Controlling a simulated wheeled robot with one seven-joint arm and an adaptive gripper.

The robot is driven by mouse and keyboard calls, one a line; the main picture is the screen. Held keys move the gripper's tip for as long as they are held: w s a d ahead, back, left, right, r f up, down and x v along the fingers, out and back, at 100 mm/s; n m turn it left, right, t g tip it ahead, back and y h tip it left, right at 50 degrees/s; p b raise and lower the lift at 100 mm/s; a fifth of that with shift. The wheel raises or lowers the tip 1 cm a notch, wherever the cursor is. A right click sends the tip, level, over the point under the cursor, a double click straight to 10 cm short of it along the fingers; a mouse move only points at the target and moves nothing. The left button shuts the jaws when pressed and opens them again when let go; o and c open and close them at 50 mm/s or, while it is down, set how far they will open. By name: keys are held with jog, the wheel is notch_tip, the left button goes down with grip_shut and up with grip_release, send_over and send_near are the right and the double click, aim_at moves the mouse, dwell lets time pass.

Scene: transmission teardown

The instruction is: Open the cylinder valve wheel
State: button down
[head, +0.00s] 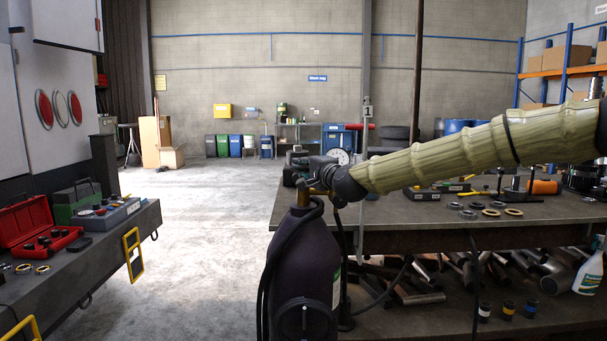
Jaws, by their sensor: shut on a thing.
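The gas cylinder (303,262) is dark purple and stands upright in the lower middle of the head view, beside the left end of the workbench. Its brass valve (304,196) shows at the top, with a round white gauge (339,156) just above and to the right. My gripper (300,172) is at the cylinder's top, at the end of my arm in its yellow-green sleeve, which reaches in from the right. It is shut on the valve wheel, which the gripper hides almost wholly. How far the wheel is turned cannot be seen.
The workbench (400,212) fills the right, with rings and tools on top and metal pipes (420,290) below. Black hoses (272,260) hang around the cylinder. At left, a dark bench (90,262) holds a red toolbox (36,232). The floor (200,240) between is clear.

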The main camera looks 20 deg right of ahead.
jog(key=shift+d+f+n+g+y+b, duration=0.1)
jog(key=shift+f+n+g+y+b, duration=0.1)
jog(key=shift+n+y+b, duration=0.35)
jog(key=shift+f+n+g+y+b, duration=0.1)
jog(key=shift+n+g+y+b, duration=0.2)
jog(key=shift+y, duration=0.45)
jog(key=shift+r+n+y, duration=0.15)
jog(key=shift+n+y, duration=0.2)
jog(key=shift+y, duration=0.15)
jog(key=c, duration=1.5)
grip_release()
jog(key=shift+r, duration=0.1)
jog(key=shift+s, duration=0.15)
jog(key=shift+v, duration=5.85)
